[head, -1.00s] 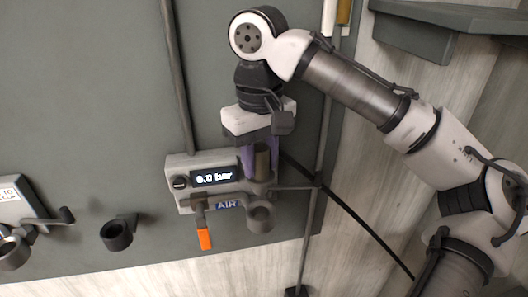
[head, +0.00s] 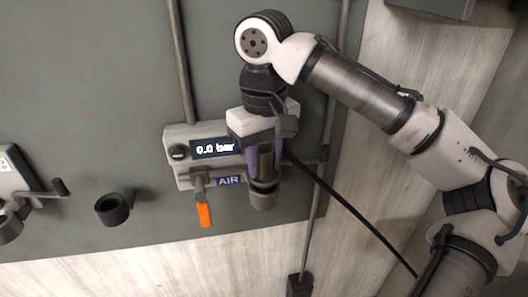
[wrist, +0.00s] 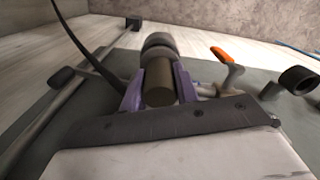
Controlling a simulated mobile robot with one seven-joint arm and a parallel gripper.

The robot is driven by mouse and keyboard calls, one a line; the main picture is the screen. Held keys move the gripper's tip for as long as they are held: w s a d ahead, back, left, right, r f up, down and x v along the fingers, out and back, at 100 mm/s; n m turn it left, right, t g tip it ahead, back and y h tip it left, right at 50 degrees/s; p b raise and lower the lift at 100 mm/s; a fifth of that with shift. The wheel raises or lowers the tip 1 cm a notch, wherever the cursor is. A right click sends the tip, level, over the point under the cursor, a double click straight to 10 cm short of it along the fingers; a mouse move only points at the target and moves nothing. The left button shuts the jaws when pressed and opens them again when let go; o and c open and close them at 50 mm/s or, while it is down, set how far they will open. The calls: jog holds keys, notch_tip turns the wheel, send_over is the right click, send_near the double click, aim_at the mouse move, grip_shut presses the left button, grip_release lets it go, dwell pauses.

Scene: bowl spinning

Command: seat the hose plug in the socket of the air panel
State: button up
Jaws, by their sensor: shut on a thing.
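The air panel (head: 183,145) is a grey box on the dark board, with a display reading "0.0 bar", an "AIR" label and an orange-handled lever (head: 204,213). My gripper (head: 264,165) points down at the panel's right end, its purple fingers shut on the dark cylindrical hose plug (head: 266,160). In the wrist view the plug (wrist: 158,88) stands between both fingers. The round grey socket (head: 263,200) is directly below the plug in the head view, and in line beyond it in the wrist view (wrist: 158,42). The plug's lower end is hidden, so I cannot tell how deep it sits.
A black hose (head: 345,207) runs from behind the gripper to the lower right. A vertical pipe (head: 318,215) stands right of the panel. An empty ring holder (head: 112,208) and a cranked fitting (head: 40,190) are to the left. The board below the lever is clear.

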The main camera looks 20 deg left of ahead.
jog(key=shift+d+f, duration=0.1)
jog(key=shift+f, duration=0.6)
dwell(0.5)
jog(key=o, duration=1.2)
jog(key=shift+c, duration=0.2)
jog(key=shift+r, duration=0.1)
notch_tip(320, 180, up, 14)
jog(key=shift+p, duration=0.35)
jog(key=shift+f, duration=0.2)
